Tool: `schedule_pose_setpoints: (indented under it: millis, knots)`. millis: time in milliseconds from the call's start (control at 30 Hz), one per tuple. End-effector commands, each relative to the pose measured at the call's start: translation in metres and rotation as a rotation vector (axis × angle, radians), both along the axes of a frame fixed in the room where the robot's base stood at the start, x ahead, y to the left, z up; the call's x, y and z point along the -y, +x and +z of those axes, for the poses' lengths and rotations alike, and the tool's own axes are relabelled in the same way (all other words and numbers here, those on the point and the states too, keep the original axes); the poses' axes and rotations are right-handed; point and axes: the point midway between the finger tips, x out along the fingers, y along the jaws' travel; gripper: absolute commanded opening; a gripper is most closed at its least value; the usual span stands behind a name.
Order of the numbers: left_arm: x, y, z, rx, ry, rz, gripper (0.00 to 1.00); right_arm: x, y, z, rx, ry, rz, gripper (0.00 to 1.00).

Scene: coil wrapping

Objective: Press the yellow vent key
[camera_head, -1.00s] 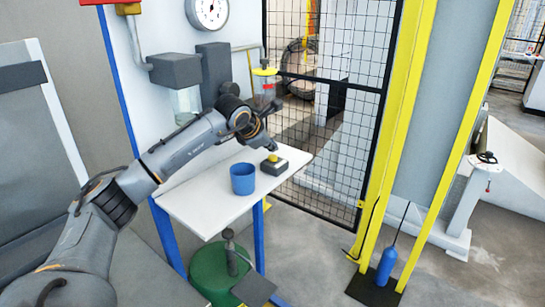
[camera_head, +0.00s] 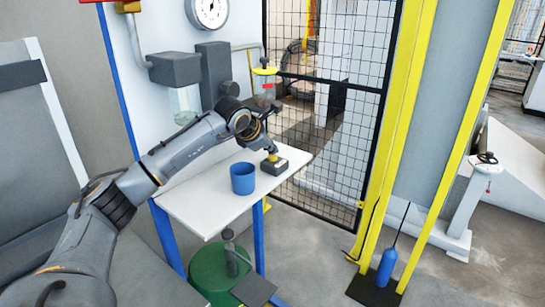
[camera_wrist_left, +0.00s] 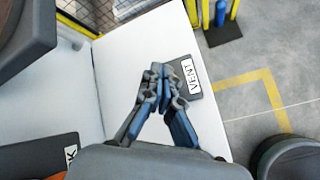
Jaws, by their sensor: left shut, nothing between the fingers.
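The yellow vent key (camera_head: 272,158) sits on a small dark grey block (camera_head: 270,167) at the right end of the white table. In the left wrist view the block (camera_wrist_left: 207,88) carries a white VENT label (camera_wrist_left: 191,76), and my fingers hide the key. My left gripper (camera_head: 271,151) is shut and empty, pointing down right over the key. The fingertips look to be at or just on its top; I cannot tell whether it is pressed down. The shut fingertips also show in the left wrist view (camera_wrist_left: 160,68). My right gripper is not in view.
A blue cup (camera_head: 243,179) stands on the white table (camera_head: 205,212), left of the block. A black mesh fence (camera_head: 335,165) runs behind the table's right end. A green drum (camera_head: 208,272) stands below. Another labelled dark block (camera_wrist_left: 35,158) shows at lower left in the wrist view.

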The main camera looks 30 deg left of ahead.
Motion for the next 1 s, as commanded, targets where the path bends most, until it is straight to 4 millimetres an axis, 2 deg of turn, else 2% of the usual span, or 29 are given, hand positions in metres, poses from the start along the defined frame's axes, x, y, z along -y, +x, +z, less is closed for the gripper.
schedule_pose_setpoints:
  millis: [1000]
  knots:
    - [0.000, 0.000, -0.013, -0.002, 0.000, 0.001, 0.00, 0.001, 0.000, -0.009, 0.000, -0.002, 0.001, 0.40]
